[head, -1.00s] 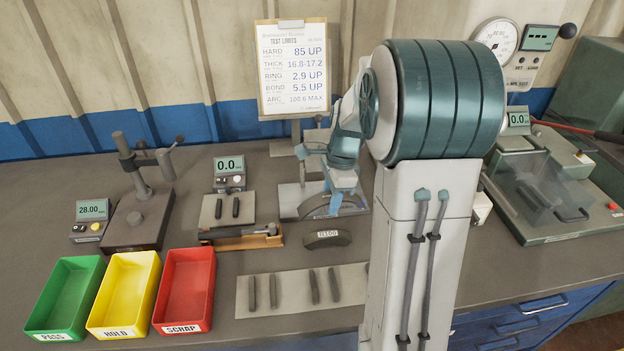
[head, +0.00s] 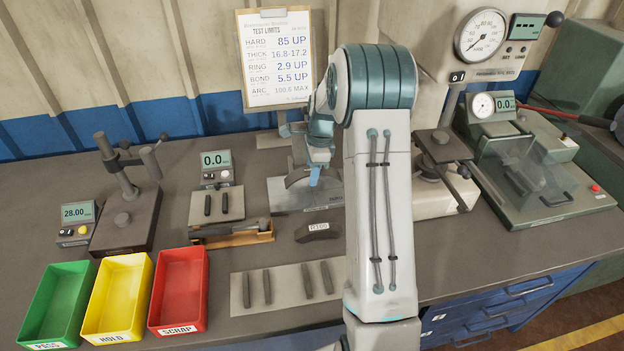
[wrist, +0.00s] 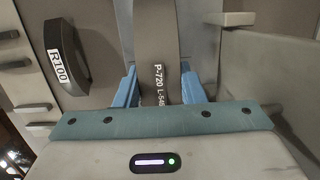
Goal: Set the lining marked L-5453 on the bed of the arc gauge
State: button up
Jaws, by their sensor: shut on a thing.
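My gripper (wrist: 160,90) has its blue fingers shut on the sides of a dark curved lining (wrist: 175,97). White lettering on it reads P-720 and L-54, with the last characters cut off or unclear. In the head view my gripper (head: 315,177) and the dark arched lining (head: 298,180) are over the grey plate of the arc gauge (head: 290,203), behind the R100 block. The arm hides part of the gauge's right side. I cannot tell whether the lining touches the bed.
The dark R100 block (head: 318,231) lies just in front of the gauge. A pale mat (head: 285,290) with several dark strips is nearer. Green (head: 58,300), yellow (head: 118,295) and red (head: 180,290) trays stand left. A press (head: 440,160) stands close right of the arm.

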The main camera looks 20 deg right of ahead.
jog(key=shift+w+f, duration=0.1)
jog(key=shift+w, duration=0.1)
jog(key=shift+f, duration=2.15)
jog(key=o, duration=1)
